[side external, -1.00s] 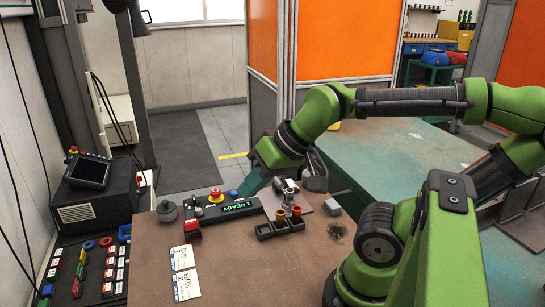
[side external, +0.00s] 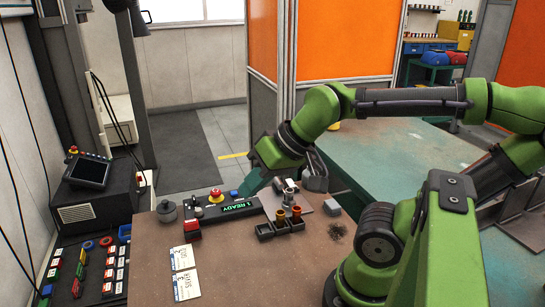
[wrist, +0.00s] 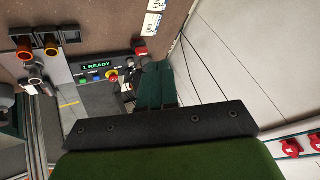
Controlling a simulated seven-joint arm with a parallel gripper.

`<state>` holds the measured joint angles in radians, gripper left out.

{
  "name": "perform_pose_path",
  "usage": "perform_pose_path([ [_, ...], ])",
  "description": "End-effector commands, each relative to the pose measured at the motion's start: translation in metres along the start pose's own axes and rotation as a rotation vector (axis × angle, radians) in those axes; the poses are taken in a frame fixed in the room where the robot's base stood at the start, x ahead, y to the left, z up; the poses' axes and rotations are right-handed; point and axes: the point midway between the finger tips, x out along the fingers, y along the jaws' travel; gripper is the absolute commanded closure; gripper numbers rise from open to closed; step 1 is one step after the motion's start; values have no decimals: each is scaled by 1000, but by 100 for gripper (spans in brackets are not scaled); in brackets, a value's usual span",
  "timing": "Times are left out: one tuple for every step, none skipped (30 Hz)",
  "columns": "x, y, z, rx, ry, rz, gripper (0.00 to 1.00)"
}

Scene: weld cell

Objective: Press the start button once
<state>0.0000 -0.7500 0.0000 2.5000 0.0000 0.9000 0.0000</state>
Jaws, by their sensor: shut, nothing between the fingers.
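The dark control box (side external: 240,213) lies on the brown bench with a lit display (side external: 225,208) reading READY. A red mushroom button on a yellow collar (side external: 215,196) and smaller controls sit behind the display. I cannot tell which control is the start button. My gripper (side external: 244,192) is shut and empty, its teal fingers slanting down near the box's right end. The fingers also show in the wrist view (wrist: 155,85); contact cannot be seen.
A black holder (side external: 279,228) with orange-brown cups stands right of the box. Metal parts (side external: 287,190) stand close to my gripper. The bench front is mostly clear.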

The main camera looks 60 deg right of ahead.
Motion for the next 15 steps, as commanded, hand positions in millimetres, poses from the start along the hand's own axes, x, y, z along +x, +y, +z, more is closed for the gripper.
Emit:
perform_pose_path([
  [0,0,0,2,1,1,100],
  [0,2,-1,6,2,4,100],
  [1,4,-2,17,0,12,100],
  [4,8,-2,29,-7,23,100],
  [7,12,-3,45,-16,36,100],
  [11,19,-5,68,-28,55,100],
  [14,24,-8,91,-38,70,100],
  [18,29,-11,119,-48,83,100],
  [23,36,-17,164,-64,99,100],
  [27,42,-21,202,-76,109,100],
  [31,48,-26,245,-89,119,100],
  [37,56,-33,307,-106,128,100],
  [42,62,-38,356,-118,133,100],
  [46,68,-44,405,-129,137,100],
  [52,77,-51,471,-142,139,100],
])
